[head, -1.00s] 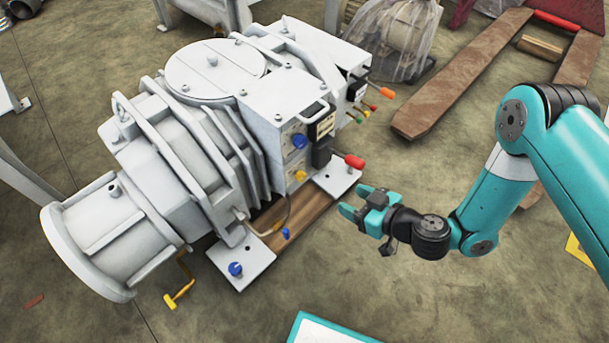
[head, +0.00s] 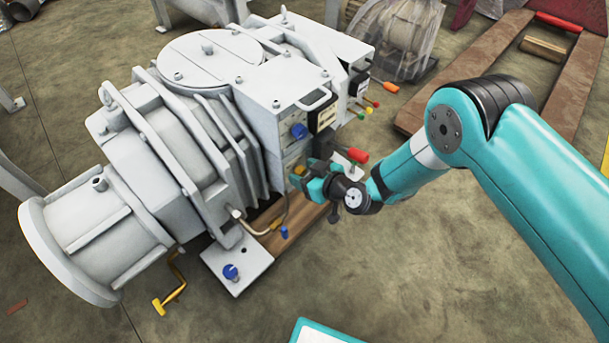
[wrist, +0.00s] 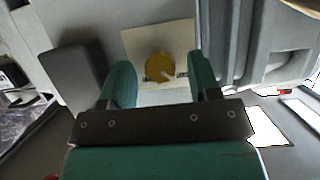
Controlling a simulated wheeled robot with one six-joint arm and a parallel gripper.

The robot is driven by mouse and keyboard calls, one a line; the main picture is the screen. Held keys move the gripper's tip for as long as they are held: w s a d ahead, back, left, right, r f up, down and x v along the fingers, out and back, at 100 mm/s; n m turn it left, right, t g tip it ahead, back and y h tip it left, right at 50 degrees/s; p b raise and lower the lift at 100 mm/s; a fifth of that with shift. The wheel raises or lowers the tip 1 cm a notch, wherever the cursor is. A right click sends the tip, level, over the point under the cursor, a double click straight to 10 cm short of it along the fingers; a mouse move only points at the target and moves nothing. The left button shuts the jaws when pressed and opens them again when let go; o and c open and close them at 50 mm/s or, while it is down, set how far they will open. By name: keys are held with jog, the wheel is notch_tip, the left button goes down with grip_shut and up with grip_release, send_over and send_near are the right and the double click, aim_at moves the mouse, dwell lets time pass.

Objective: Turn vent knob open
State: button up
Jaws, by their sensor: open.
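The grey vacuum pump (head: 212,127) stands on the floor at the left of the head view. Its front panel carries a yellow knob, which the wrist view shows as a round yellow knob (wrist: 160,67) with a pale pointer mark on a light square plate (wrist: 140,42). In the head view my gripper (head: 305,180) is at the panel and largely covers this knob. In the wrist view my gripper (wrist: 162,90) is open, with one finger on each side of the knob. I cannot tell whether the fingers touch it. A blue knob (head: 299,131) sits higher on the panel.
A red-handled lever (head: 358,155) stands close to my gripper on its right. Another blue knob (head: 231,271) is on the base plate, near a yellow crank (head: 168,293). Floor in front is clear.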

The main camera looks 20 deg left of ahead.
jog(key=shift+a, duration=0.15)
jog(key=shift+c, duration=0.2)
jog(key=c, duration=0.9)
